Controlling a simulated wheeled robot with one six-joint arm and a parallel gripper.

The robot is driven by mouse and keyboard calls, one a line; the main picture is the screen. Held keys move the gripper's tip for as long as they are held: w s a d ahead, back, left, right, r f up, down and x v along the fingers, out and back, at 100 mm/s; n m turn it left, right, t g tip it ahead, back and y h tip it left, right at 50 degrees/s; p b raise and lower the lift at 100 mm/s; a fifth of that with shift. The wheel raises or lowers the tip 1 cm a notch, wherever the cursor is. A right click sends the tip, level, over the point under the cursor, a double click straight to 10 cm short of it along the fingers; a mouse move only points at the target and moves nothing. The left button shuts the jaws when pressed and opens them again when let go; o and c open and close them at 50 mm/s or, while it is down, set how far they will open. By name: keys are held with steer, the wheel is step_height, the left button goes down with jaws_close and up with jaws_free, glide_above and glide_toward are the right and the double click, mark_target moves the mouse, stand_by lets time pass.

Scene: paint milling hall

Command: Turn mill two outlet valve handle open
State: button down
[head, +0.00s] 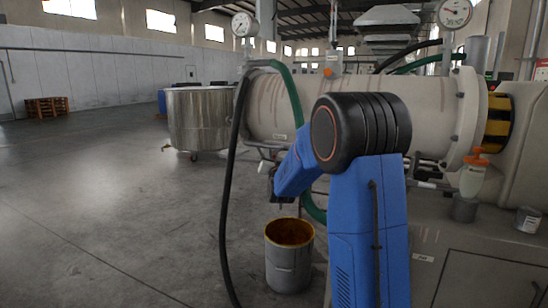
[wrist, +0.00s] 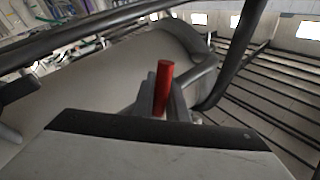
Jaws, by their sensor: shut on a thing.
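A red valve handle (wrist: 163,88) stands up between the fingers of my gripper (wrist: 162,104) in the wrist view. My gripper is shut on it. The valve body below the handle is hidden behind the gripper. The handle cannot be made out there. The cylinder also shows in the wrist view (wrist: 105,80).
An open bucket (head: 289,272) with brown contents stands on the floor below my gripper. A black hose (head: 228,190) and a green hose (head: 291,92) hang close by. A steel vat (head: 198,120) stands behind.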

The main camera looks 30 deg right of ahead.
steer(key=shift+w+a+r+m+g+h, duration=0.1)
steer(key=shift+r+m+g+h, duration=0.65)
steer(key=shift+m+h, duration=2)
steer(key=shift+s+d+r+m+g+h, duration=0.1)
steer(key=shift+r+m+g+h, duration=0.95)
steer(key=shift+m, duration=3)
steer(key=shift+w+a+r+m+g+h, duration=0.15)
steer(key=shift+r+m+h, duration=0.45)
steer(key=shift+m+h, duration=2.25)
steer(key=shift+m+y, duration=0.45)
steer(key=shift+m, duration=0.2)
steer(key=c, duration=1.7)
jaws_free()
steer(key=shift+c, duration=0.2)
steer(key=v, duration=1.7)
